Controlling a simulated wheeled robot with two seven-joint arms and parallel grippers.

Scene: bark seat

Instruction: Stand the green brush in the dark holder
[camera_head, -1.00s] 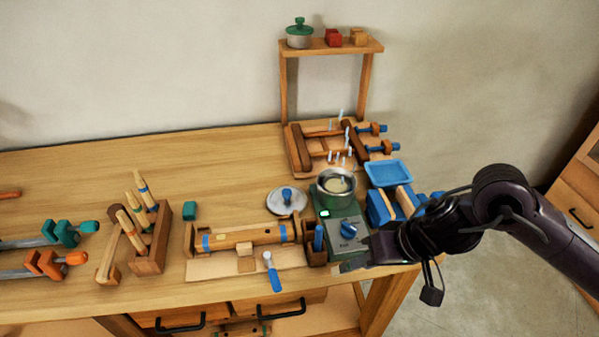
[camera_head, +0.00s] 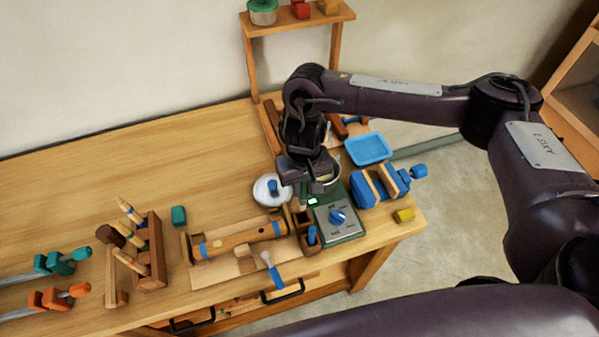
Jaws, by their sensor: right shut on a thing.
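The dark holder (camera_head: 310,245) is a small brown box with open compartments near the front of the bench, beside the green hot plate. A blue-handled thing stands in its front part. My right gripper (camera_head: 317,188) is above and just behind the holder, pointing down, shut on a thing. A narrow green piece, seemingly the green brush (camera_head: 303,196), shows under the jaws; the rest of it is hidden by the gripper. I cannot tell whether its lower end touches the holder. My left gripper is not in view.
A lid (camera_head: 268,190) lies left of the gripper. A blue tray (camera_head: 368,149), a blue vise (camera_head: 380,186) and a yellow block (camera_head: 403,215) are farther right.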

